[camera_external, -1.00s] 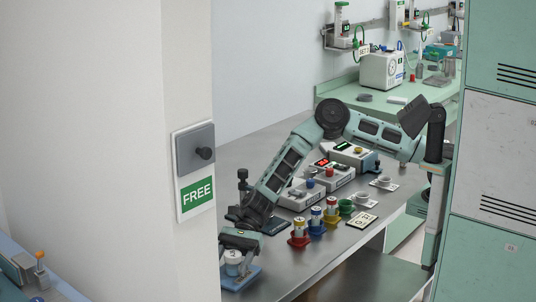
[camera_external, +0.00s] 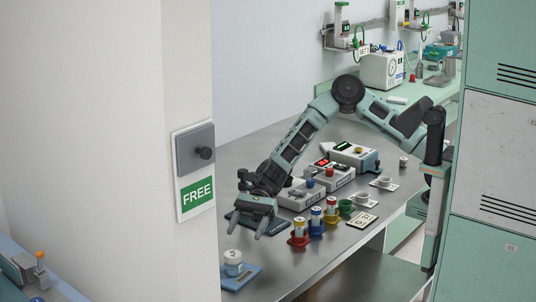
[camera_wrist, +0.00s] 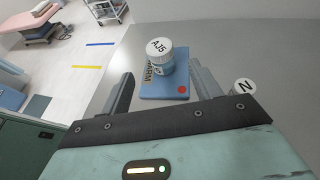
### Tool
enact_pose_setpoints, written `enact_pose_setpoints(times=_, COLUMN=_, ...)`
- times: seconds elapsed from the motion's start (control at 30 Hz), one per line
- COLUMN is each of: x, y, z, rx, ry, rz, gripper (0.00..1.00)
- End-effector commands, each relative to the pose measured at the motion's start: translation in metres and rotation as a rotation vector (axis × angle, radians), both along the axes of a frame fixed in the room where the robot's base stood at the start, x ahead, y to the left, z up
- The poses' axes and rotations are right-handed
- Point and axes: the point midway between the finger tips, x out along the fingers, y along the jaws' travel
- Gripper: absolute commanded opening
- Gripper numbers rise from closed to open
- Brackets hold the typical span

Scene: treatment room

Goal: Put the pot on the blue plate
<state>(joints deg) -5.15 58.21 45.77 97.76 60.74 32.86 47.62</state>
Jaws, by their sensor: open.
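The pot (camera_external: 233,257) is white and round, with a blue band and a lid marked AJ5 in the wrist view (camera_wrist: 160,48). It stands upright on the blue plate (camera_external: 245,280), toward its left part in the external view. The plate also shows in the wrist view (camera_wrist: 178,90), with a red dot and partly hidden lettering. My gripper (camera_external: 251,226) is open and empty, raised above and back from the pot. In the wrist view its fingers (camera_wrist: 160,75) are spread, with the pot beyond and apart from them.
Colour-based labelled vials (camera_external: 316,221) stand in a row right of my gripper. A round white top marked N (camera_wrist: 245,87) is by the right finger.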

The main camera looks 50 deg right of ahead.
Motion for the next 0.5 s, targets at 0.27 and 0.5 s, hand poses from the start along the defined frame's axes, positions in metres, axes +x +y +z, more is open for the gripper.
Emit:
enact_pose_setpoints(times=0.27, x=-0.008, y=-0.002, z=0.002, rx=-0.011, ry=-0.035, rz=0.030, gripper=0.63)
enact_pose_setpoints(times=0.5, x=-0.077, y=-0.046, z=0.013, rx=-0.116, ry=-0.431, rz=0.373, gripper=0.63)
